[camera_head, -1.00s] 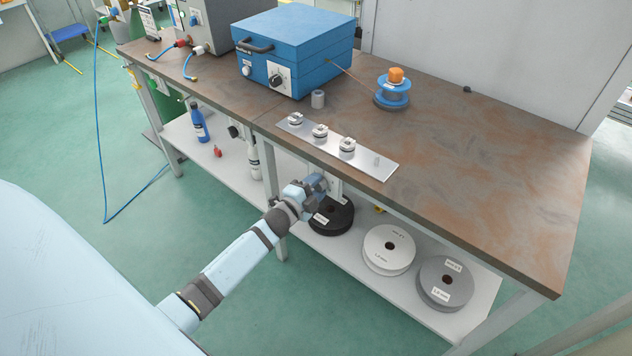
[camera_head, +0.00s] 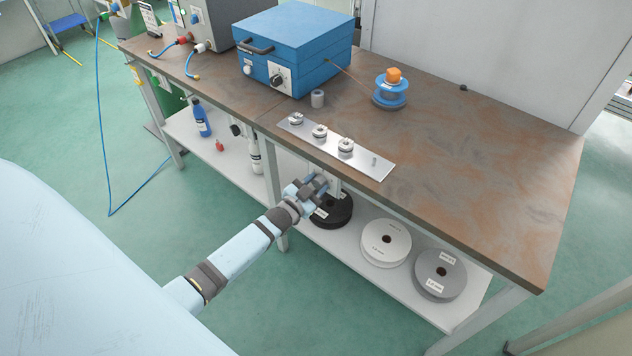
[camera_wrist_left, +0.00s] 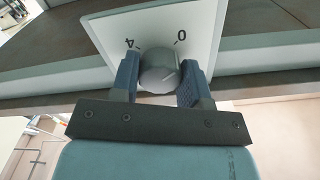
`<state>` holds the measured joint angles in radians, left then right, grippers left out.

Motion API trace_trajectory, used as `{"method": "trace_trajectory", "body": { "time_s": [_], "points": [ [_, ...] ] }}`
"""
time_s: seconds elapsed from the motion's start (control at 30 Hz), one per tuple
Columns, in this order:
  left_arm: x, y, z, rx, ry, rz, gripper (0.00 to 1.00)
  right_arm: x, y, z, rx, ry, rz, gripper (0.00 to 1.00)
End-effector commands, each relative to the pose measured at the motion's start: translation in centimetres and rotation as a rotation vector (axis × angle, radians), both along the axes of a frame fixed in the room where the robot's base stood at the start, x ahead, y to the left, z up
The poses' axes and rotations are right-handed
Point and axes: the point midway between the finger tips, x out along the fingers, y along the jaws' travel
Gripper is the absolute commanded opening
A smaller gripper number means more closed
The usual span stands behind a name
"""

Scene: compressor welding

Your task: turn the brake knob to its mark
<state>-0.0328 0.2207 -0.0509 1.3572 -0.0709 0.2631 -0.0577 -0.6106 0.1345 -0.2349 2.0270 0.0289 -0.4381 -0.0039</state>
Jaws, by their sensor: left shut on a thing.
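The brake knob (camera_wrist_left: 158,72) is a round grey knob on a white plate (camera_wrist_left: 108,28) in the left wrist view. The figures 4 and 0 show upside down on the plate above it, 4 at the left and 0 at the right. My left gripper (camera_wrist_left: 160,78) is shut on the knob, one dark blue finger on each side. In the head view the left gripper (camera_head: 318,181) is under the workbench's front edge, at the white plate, and hides the knob. Where the knob's pointer stands I cannot tell clearly. My right gripper is not in view.
The workbench (camera_head: 470,170) carries a metal strip (camera_head: 377,173) with several round pieces, a blue box (camera_head: 295,45) and a wire spool (camera_head: 390,95). On the shelf below lie black (camera_head: 332,212), white (camera_head: 385,246) and grey (camera_head: 441,277) reels, close to my gripper.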

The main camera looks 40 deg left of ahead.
Motion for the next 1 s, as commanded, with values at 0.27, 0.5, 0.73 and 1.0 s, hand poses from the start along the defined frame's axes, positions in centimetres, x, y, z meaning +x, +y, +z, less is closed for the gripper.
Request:
{"method": "trace_trajectory", "body": {
  "time_s": [0.27,0.5,0.73,1.0],
  "points": [
    [0.02,0.01,0.08,-0.124,0.009,0.001,0.18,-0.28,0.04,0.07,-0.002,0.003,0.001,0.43],
    [0.01,-0.01,0.01,-0.162,0.013,0.000,0.18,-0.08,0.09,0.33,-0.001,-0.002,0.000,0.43],
    [0.01,-0.03,-0.01,-0.165,0.013,0.000,0.18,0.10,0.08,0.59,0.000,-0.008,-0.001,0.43],
    [0.01,-0.03,0.00,-0.164,0.013,0.000,0.67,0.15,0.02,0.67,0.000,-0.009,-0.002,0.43]
  ]
}}
